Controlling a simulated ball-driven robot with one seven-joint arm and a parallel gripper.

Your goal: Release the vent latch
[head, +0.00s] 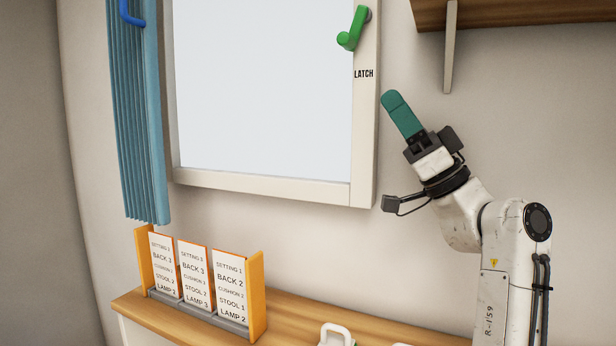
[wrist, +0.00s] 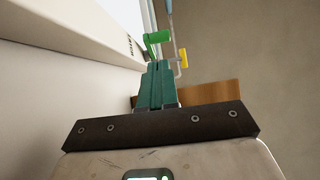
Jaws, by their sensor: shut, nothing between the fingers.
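The green vent latch (head: 352,30) is a crank-shaped handle on the right side of the white window frame, above the word LATCH. In the head view my gripper (head: 390,97) is below and to the right of it, with a visible space between them. The teal fingers are shut and point up and left. In the wrist view the green latch (wrist: 158,38) lies just beyond the tips of my gripper (wrist: 158,64). I cannot tell the exact distance there. The window (head: 265,90) is a pale pane in a white frame.
A pleated blue curtain (head: 138,120) with a blue handle (head: 130,14) hangs at left. A wooden shelf (head: 530,12) is at upper right. A card holder (head: 258,300) stands on the wooden counter (head: 300,322) below. A yellow knob (wrist: 183,58) shows in the wrist view.

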